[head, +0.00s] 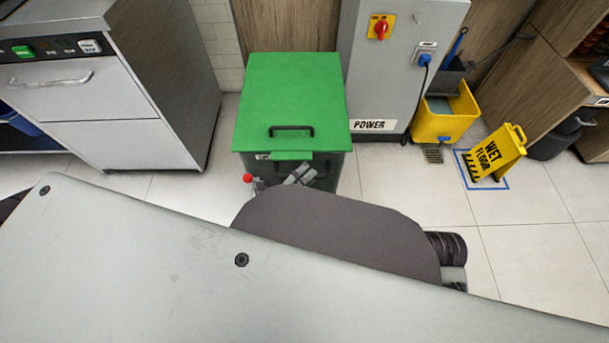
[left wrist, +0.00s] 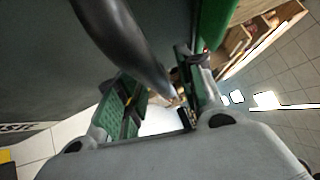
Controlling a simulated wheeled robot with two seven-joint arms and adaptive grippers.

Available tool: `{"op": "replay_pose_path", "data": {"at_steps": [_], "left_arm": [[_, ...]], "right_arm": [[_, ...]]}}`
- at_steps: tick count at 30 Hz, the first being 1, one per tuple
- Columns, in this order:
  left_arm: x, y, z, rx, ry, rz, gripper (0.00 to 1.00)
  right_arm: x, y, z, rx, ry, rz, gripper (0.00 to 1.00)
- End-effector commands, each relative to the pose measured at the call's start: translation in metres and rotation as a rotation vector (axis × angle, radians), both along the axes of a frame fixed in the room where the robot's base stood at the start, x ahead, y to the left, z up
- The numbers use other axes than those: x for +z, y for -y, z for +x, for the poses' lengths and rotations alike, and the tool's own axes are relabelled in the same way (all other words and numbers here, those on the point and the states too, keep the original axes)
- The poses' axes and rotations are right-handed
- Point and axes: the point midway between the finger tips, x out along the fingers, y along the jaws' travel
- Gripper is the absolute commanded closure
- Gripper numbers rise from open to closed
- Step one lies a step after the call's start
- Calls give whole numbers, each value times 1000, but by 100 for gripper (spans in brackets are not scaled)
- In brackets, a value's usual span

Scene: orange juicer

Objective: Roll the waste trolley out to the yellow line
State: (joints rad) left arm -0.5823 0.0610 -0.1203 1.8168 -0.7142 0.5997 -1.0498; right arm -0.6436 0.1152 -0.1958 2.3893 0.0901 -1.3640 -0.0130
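The waste trolley is a dark bin with a green lid (head: 290,95) and a black handle on top, standing in the head view's upper middle. Its lower front is hidden behind my own arm. My left gripper (head: 300,176) is at the trolley's front, just below the lid, mostly hidden by my arm. In the left wrist view its two fingers (left wrist: 158,98) stand apart. A dark curved bar (left wrist: 125,40) reaches between them, close to the right finger; I cannot tell if they touch. My right gripper is not in view. No yellow line shows.
A steel appliance (head: 135,100) stands left of the trolley and a grey power cabinet (head: 390,90) close on its right. A yellow mop bucket (head: 445,115) and a wet floor sign (head: 495,155) stand further right. Tiled floor (head: 530,245) is clear at the lower right.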

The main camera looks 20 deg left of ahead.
Motion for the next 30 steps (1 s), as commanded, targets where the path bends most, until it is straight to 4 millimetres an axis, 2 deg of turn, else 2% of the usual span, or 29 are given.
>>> {"op": "replay_pose_path", "data": {"at_steps": [11, 30], "left_arm": [[-3, -7, -14, 0, -3, -1, 63], [-13, -44, -78, 1, -3, 1, 63]], "right_arm": [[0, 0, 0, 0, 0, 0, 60], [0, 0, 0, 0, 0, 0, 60]]}}
